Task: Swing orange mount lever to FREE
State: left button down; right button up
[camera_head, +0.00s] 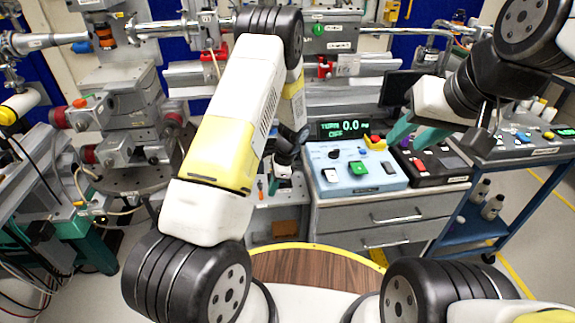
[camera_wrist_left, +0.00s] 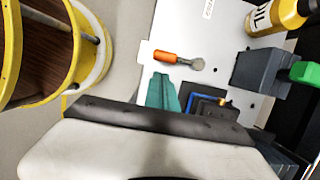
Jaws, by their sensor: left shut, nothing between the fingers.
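The orange lever (camera_wrist_left: 168,57) lies on a white plate (camera_wrist_left: 225,40) in the left wrist view. Its orange handle points left in that view, and its grey round end (camera_wrist_left: 196,65) is at the right. My left gripper (camera_wrist_left: 163,80) shows teal fingers that are shut and empty. Their tips appear just below the handle in that view; I cannot tell whether they touch it. In the head view my own left arm hides most of that area. My right gripper (camera_head: 414,133) has its teal fingers apart, above the control boxes. The small lettering on the plate is unreadable.
A yellow bottle (camera_wrist_left: 275,16) and a grey block with a green knob (camera_wrist_left: 304,72) stand right of the lever in the wrist view. A light-blue control box (camera_head: 355,170) and a dark box (camera_head: 440,167) sit on the drawer cabinet. A blue cart (camera_head: 480,225) stands at right.

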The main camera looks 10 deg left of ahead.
pick_arm(q)
jog(key=shift+s+a+f, duration=0.15)
jog(key=shift+a, duration=0.5)
jog(key=shift+s, duration=0.1)
